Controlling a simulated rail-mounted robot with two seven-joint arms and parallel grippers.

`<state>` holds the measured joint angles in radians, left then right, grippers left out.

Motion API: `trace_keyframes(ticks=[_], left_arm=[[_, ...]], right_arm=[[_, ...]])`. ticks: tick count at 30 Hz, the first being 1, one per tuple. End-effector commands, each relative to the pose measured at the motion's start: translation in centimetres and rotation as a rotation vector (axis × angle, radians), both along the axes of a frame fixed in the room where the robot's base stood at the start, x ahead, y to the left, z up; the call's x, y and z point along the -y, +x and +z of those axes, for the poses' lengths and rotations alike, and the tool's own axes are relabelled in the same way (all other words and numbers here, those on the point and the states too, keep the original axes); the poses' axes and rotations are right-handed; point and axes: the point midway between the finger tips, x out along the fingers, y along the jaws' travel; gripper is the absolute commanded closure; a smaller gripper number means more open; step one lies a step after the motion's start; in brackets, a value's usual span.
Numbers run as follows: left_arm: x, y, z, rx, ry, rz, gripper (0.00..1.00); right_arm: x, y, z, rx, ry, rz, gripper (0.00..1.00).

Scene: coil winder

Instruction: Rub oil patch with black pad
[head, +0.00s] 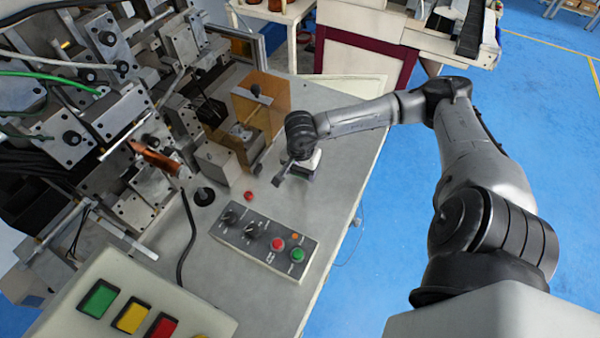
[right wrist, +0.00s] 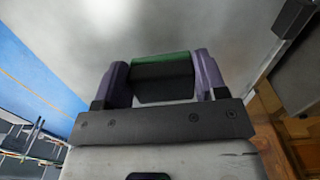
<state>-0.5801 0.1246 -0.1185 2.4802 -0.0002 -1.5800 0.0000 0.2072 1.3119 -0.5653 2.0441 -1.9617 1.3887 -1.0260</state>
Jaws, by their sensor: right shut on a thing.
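My right gripper (head: 300,172) is over the grey machine table, near the middle of the head view. In the right wrist view its two fingers (right wrist: 163,82) are shut on a black pad (right wrist: 163,84) with a green layer (right wrist: 160,58) along its far edge. The pad is close to the grey table surface (right wrist: 150,22); I cannot tell whether it touches. I cannot make out an oil patch; the gripper and pad hide part of the table. My left gripper is not in view.
A control box (head: 264,244) with knobs and buttons sits in front of the gripper. An amber panel (head: 262,102) with a block stands to the left, beside the winder mechanisms (head: 120,120). A panel with coloured buttons (head: 130,312) is at the front. Bare table (head: 345,150) lies to the right.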

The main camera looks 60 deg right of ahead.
Motion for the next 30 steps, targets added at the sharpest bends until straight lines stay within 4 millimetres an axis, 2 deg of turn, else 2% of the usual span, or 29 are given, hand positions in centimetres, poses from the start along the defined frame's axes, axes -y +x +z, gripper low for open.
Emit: trace_keyframes(ticks=[3,16,30], left_arm=[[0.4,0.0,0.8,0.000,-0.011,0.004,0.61],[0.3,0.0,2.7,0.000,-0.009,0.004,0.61],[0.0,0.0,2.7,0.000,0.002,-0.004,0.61]], right_arm=[[0.0,0.0,1.4,0.001,-0.001,0.000,0.57],[0.1,0.0,5.1,0.002,-0.001,-0.001,0.57],[0.0,0.0,5.4,0.001,0.000,-0.001,0.57]])
